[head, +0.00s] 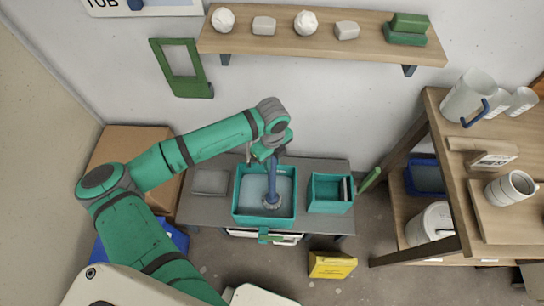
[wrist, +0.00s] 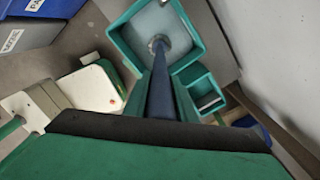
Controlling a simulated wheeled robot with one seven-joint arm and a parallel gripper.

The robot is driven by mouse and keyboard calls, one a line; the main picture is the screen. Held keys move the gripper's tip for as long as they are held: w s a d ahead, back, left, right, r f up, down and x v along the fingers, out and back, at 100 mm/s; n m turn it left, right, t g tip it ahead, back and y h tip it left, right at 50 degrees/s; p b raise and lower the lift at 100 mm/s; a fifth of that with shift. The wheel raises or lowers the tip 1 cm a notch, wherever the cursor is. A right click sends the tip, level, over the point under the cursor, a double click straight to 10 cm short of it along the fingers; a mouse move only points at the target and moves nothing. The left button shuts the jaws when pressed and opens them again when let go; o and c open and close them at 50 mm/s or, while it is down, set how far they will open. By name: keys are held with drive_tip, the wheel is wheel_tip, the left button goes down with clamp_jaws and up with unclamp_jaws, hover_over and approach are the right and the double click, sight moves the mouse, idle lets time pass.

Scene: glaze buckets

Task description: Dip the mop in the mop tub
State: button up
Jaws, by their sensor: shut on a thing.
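My gripper (head: 268,152) is shut on the blue handle of the mop (head: 272,178), above the low grey table. The handle points down, close to upright, and its round grey head lies within the outline of the teal mop tub (head: 235,212). The tub holds a pale, water-like surface. I cannot tell how deep the mop head sits in it. In the wrist view the mop handle (wrist: 161,90) runs from between my gripper's fingers (wrist: 160,108) to the head over the mop tub (wrist: 118,38).
A smaller teal bin (head: 330,206) stands right of the tub, and a grey block (head: 210,182) lies left of it. A yellow box (head: 332,264) is on the floor. A wooden shelf unit (head: 455,190) stands at right, and a wall shelf (head: 320,48) hangs above.

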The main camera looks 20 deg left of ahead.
drive_tip(key=shift+f, duration=0.7)
drive_tip(key=shift+r, duration=1.4)
drive_tip(key=shift+f, duration=1.4)
